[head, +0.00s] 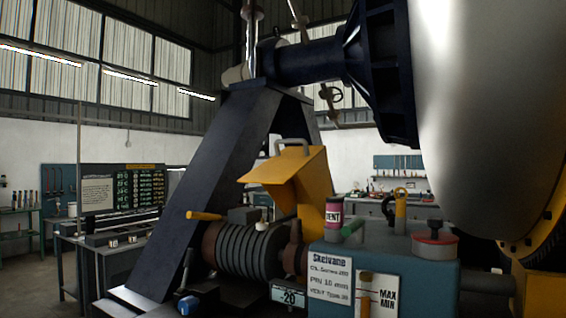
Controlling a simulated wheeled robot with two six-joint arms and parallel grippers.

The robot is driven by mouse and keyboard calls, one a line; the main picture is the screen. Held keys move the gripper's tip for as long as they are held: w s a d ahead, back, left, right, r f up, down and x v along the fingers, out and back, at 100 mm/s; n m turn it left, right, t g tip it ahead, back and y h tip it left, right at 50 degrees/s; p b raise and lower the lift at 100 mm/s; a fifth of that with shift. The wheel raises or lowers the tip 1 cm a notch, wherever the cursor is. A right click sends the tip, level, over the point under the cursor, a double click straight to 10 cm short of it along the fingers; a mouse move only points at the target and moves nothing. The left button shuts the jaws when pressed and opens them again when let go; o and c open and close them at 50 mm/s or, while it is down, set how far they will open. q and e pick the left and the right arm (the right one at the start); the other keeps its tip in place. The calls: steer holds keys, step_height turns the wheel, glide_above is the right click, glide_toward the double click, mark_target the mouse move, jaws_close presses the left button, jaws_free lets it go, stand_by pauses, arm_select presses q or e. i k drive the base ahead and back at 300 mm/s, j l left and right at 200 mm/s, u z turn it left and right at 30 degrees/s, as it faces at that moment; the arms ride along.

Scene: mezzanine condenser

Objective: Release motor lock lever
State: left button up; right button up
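A finned dark motor-like cylinder (243,250) sits low in the middle, below the dark A-frame. A lever with a yellow grip (205,216) points left from a small block (243,215) on top of it. This may be the motor lock lever, but no label on it can be read. A yellow guard (290,178) with a grey handle stands tilted up just behind and to the right. Neither of my grippers is in view.
The dark A-frame leg (205,185) stands behind the motor. A large pale drum (490,110) fills the upper right.

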mark_target(190, 254)
steer(key=i+j+z, duration=0.15)
steer(key=j+z, duration=0.2)
steer(key=j, duration=0.75)
steer(key=j+z, duration=0.4)
steer(key=j, duration=0.75)
steer(key=j+z, duration=0.35)
steer(key=j, duration=0.8)
steer(key=k, duration=0.1)
